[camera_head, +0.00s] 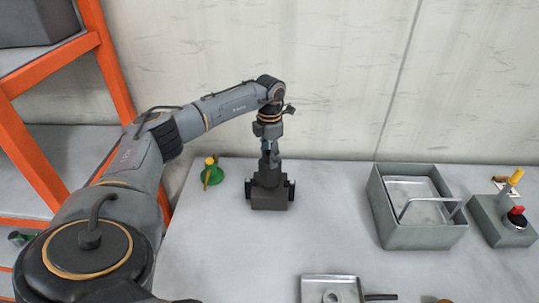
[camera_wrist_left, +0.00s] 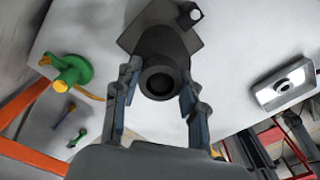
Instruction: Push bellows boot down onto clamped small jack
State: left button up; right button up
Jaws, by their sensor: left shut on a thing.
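A black, tube-like bellows boot (camera_head: 267,179) stands upright over a dark clamp block (camera_head: 269,201) on the table. In the left wrist view, the boot (camera_wrist_left: 163,50) shows its round open top between my fingers. My left gripper (camera_head: 269,160) points down from above and is shut on the boot; its fingers also show on both sides of the boot in the wrist view (camera_wrist_left: 159,80). The small jack is not clearly visible, being hidden by the boot, clamp and gripper. My right gripper is not in view.
A grey bin (camera_head: 424,237) and a control box (camera_head: 490,213) with a red button stand to the right. A metal plate (camera_head: 316,283) lies at the front. The table between clamp and bin is clear.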

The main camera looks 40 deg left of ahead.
pick_arm(q)
jog(key=shift+f, duration=0.2)
jog(key=o, duration=1.3)
notch_tip(320, 180, up, 12)
